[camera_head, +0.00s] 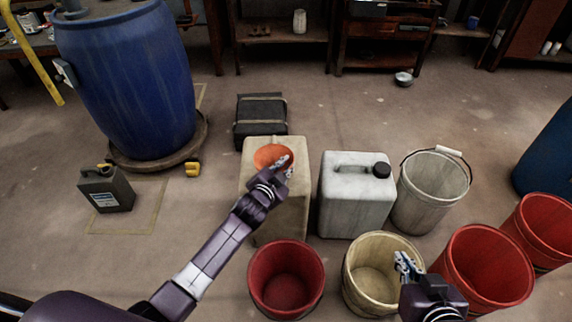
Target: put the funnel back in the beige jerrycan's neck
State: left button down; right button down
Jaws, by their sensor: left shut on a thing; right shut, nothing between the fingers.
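The beige jerrycan (288,214) stands upright on the floor in the middle of the head view. The orange funnel (270,154) shows at its top. My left gripper (284,165) is shut on the funnel, over the jerrycan's top. The neck is hidden behind the funnel and gripper, so I cannot tell whether the funnel's stem is in it or above it. My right gripper (405,264) is shut and empty, over the cream bucket at the lower right.
A white jerrycan (354,205) with a black cap stands close on the right. A dark red bucket (287,280), the cream bucket (362,285) and a grey bucket (430,195) stand nearby. A dark case (260,118) lies behind.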

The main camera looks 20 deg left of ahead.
pick_arm(q)
jog(key=shift+f, duration=0.1)
jog(key=c, duration=1.9)
grip_release()
jog(key=shift+s, duration=0.15)
